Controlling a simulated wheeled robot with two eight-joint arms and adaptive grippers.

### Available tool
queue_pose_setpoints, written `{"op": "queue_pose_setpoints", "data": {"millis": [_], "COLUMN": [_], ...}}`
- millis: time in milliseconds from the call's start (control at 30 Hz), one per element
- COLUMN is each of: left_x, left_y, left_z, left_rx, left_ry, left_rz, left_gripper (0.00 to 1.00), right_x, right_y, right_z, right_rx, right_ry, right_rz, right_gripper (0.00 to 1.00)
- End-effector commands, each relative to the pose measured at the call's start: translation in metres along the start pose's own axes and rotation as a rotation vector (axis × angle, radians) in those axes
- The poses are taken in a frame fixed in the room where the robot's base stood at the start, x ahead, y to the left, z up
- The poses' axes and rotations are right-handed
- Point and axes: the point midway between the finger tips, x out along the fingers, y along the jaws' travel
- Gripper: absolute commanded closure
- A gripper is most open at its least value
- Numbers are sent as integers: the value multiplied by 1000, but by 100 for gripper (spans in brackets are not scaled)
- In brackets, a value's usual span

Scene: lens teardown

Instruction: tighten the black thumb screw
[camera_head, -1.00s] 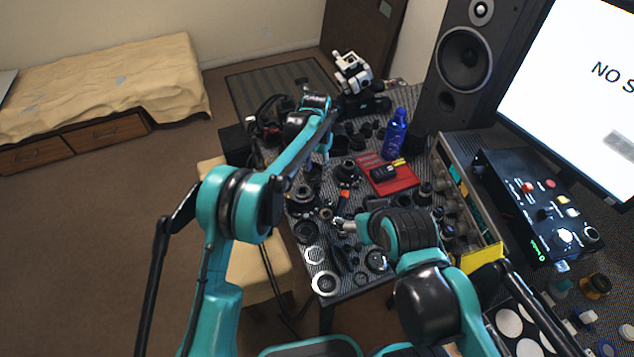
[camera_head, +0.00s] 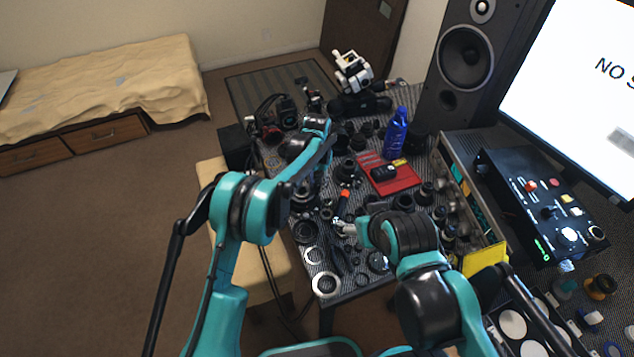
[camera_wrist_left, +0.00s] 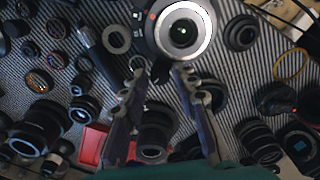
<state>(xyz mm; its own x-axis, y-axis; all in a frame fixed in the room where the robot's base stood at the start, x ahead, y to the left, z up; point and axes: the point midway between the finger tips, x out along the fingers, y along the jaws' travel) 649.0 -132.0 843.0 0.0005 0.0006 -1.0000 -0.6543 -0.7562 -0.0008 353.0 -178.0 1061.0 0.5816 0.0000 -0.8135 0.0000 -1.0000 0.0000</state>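A lens with a bright silver ring (camera_wrist_left: 182,30) sits at the top of the left wrist view. A small black knob (camera_wrist_left: 160,73), perhaps the black thumb screw, shows at its lower edge. My left gripper (camera_wrist_left: 158,70) is open, its two fingertips apart with the knob in the gap; I cannot tell whether they touch it. In the head view my left forearm largely hides this gripper and the lens. My right gripper (camera_head: 345,228) is low over the near part of the table; its fingers are too small to judge.
Lens parts and rings crowd the dark patterned table. A speaker (camera_head: 464,65) and a black control box (camera_head: 535,205) stand at the right. Free room on the tabletop is scarce.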

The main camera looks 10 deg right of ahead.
Motion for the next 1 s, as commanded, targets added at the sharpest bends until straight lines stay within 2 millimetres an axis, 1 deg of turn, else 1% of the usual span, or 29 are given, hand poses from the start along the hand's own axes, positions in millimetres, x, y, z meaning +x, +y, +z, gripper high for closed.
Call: {"op": "queue_pose_setpoints", "data": {"millis": [33, 67, 100, 367, 567, 767, 1000], "left_x": [0, 0, 0, 0, 0, 0, 0], "left_y": [0, 0, 0, 0, 0, 0, 0], "left_z": [0, 0, 0, 0, 0, 0, 0], "left_rx": [0, 0, 0, 10, 72, 208, 431], "left_ry": [0, 0, 0, 0, 0, 0, 0], "left_rz": [0, 0, 0, 0, 0, 0, 0], "left_gripper": [91, 99, 100, 100, 100, 100, 100], "right_x": [0, 0, 0, 0, 2, 4, 8], "right_y": [0, 0, 0, 0, 0, 0, 0], "right_z": [0, 0, 0, 0, 1, 3, 5], "right_rx": [0, 0, 0, 0, 0, 0, 0], "right_ry": [0, 0, 0, 0, 0, 0, 0], "right_rz": [0, 0, 0, 0, 0, 0, 0], "right_gripper": [26, 26, 26, 26, 26, 26, 26]}}
